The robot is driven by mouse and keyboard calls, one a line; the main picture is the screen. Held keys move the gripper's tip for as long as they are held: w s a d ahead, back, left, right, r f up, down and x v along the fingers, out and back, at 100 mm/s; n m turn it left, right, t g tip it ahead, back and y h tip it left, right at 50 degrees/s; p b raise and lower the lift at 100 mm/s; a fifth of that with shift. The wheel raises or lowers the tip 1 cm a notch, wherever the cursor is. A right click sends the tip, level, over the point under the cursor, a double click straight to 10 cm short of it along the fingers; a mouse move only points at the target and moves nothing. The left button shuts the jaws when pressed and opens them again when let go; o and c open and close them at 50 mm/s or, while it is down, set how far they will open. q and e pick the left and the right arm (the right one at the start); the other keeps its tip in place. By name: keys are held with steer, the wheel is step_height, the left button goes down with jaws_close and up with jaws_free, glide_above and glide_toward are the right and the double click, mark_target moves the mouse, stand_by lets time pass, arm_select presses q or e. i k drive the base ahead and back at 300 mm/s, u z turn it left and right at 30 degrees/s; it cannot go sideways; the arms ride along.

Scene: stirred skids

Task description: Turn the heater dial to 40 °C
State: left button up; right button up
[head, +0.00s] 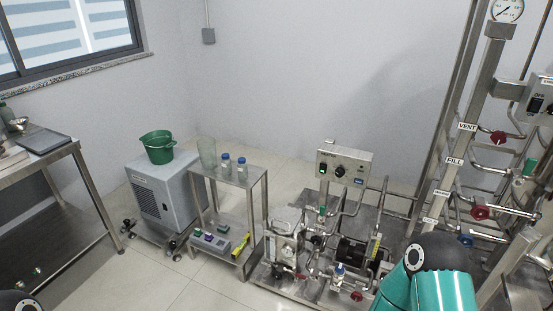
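A grey control box (354,158) stands on the pump skid right of centre. Its front has a black round dial (340,171) and a green lit switch (323,169). A second grey box (524,104) is cut off by the right edge; it has a switch marked OFF and part of a black knob (549,108). I cannot tell which of these is the heater dial, and no temperature marks are readable. Neither of my grippers is in view; only a teal link of my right arm shows at the lower right and a dark piece of my left at the lower left.
A pipe rack with red valve handles (480,212) stands at the right. A steel cart (243,178) with bottles and a grey cabinet (165,195) with a green bucket (158,149) stand left of the skid. A steel table (62,156) is at far left. Floor in front is clear.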

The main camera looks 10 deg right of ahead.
mark_target(340, 172)
steer(key=u, duration=0.1)
steer(key=i, duration=1.2)
steer(key=z, duration=0.2)
